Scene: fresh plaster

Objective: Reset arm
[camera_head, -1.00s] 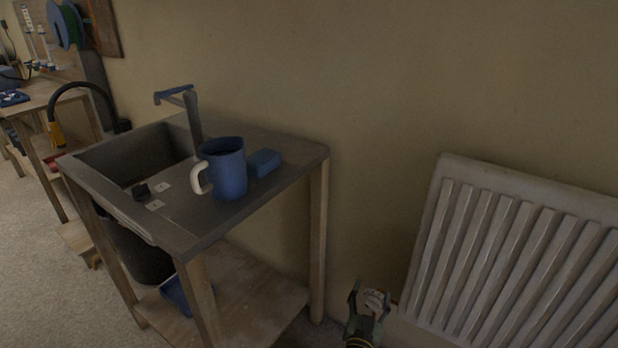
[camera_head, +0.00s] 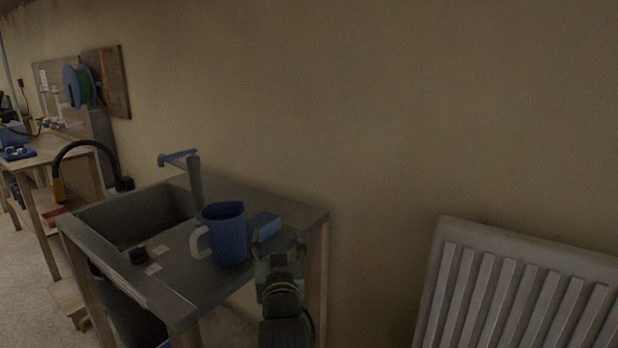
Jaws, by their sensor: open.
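My gripper (camera_head: 277,246) is in the lower middle of the head view, at the right front side of the sink table. It is open, and I see nothing held in it. Its fingers overlap the table's right side in the picture, just right of a blue mug (camera_head: 230,238). The mug stands upright on the sink table (camera_head: 185,285), with its pale handle to the left. A blue block or sponge (camera_head: 265,224) lies behind the gripper and is partly hidden by it. I cannot tell whether the fingers touch anything.
The sink basin (camera_head: 135,216) with a tap (camera_head: 194,178) is left of the mug. A white radiator (camera_head: 520,285) stands at the right by the wall. A workbench (camera_head: 50,150) is at the far left.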

